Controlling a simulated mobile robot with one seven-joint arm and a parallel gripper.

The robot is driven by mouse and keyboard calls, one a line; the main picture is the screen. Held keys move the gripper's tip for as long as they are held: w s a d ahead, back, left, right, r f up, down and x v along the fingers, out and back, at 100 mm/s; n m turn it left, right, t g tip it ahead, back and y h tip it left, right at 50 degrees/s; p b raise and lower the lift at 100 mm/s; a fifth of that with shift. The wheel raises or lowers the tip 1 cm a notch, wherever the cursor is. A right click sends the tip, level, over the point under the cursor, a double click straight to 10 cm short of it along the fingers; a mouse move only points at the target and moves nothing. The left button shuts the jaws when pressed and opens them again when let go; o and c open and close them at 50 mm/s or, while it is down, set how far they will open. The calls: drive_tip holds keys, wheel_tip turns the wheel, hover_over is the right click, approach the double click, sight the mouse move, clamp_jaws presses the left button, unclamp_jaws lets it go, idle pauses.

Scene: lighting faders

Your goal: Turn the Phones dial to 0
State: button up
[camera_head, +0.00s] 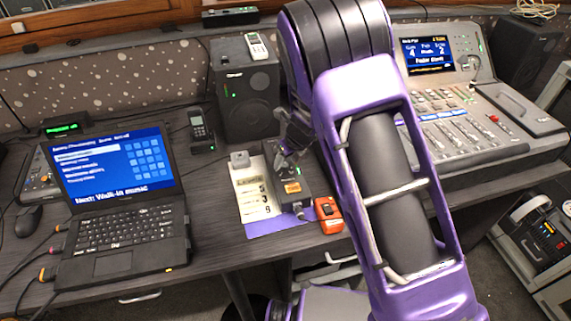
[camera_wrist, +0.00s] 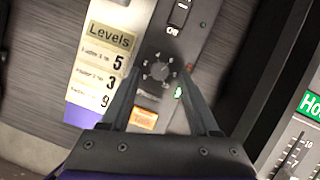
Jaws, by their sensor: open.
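The dial (camera_wrist: 158,68) is a small dark round knob with pale marks around it, on a grey panel (camera_wrist: 178,45). I cannot read its setting. My gripper (camera_wrist: 163,74) is open, its two fingers pointing at the panel on either side of the dial. I cannot tell whether they touch it. In the head view my gripper (camera_head: 287,146) is over the small grey unit (camera_head: 291,203), and the dial cannot be made out there. A Levels card (camera_wrist: 103,55) beside the panel shows 5, 3 and 9 in its rows; its small row labels are blurred.
An orange label (camera_wrist: 144,117) and a lit green mark (camera_wrist: 179,92) are below the dial. A switch (camera_wrist: 180,14) is above it. An orange-red device (camera_head: 328,214) sits right of the unit, a speaker (camera_head: 245,98) behind, a laptop (camera_head: 115,190) left, and a mixing desk (camera_head: 470,130) right.

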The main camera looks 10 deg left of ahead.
drive_tip(key=shift+x, duration=1.05)
clamp_jaws()
